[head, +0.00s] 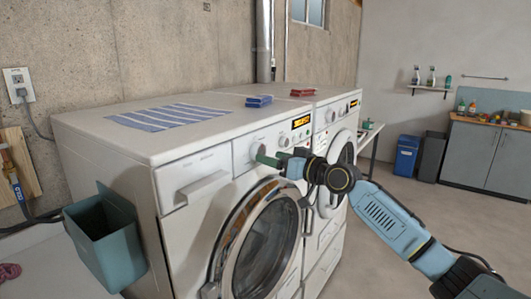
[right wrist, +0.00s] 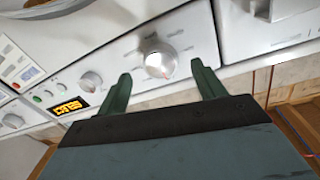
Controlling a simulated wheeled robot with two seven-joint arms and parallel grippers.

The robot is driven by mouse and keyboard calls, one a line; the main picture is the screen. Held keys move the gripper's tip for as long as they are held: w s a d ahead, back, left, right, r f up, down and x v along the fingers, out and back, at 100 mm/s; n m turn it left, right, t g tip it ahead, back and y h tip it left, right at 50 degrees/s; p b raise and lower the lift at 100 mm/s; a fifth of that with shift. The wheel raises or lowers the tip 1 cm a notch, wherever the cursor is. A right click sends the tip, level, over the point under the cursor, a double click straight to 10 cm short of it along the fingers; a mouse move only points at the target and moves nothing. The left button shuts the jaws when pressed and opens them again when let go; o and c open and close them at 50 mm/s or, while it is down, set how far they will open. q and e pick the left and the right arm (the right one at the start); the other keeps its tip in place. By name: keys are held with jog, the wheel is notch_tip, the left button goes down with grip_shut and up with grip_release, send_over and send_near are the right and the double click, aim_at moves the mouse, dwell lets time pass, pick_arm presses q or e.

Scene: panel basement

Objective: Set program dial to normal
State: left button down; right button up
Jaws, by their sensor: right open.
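The program dial (right wrist: 158,58) is a silver-white round knob on the white control panel of the near washing machine (head: 205,180). It has a small red mark at its lower right edge. My right gripper (right wrist: 160,78) is open, its two green fingers apart, with the dial between and just beyond the tips. I cannot tell whether they touch it. In the head view my right gripper (head: 268,160) is at the panel and partly covers the dial (head: 258,150). The program labels are too blurred to read. My left gripper is not in view.
An orange display (right wrist: 67,107) reads SELECT, with smaller knobs (right wrist: 91,80) and buttons nearby. The round door (head: 268,240) is below the panel. A second machine (head: 335,125) stands beside it. A teal bin (head: 105,235) hangs at the near side. A striped cloth (head: 160,116) lies on top.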

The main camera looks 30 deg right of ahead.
aim_at(261, 152)
jog(key=shift+x, duration=1.75)
jog(key=shift+c, duration=0.3)
jog(key=c, duration=0.9)
jog(key=shift+c, duration=0.2)
jog(key=shift+p, duration=0.35)
jog(key=m+p, duration=0.1)
jog(key=m, duration=0.1)
jog(key=m+p, duration=0.1)
jog(key=m, duration=0.1)
jog(key=m+p, duration=0.2)
jog(key=shift+r+g, duration=0.3)
jog(key=shift+m+p, duration=0.65)
jog(key=shift+m, duration=0.55)
jog(key=shift+f, duration=0.1)
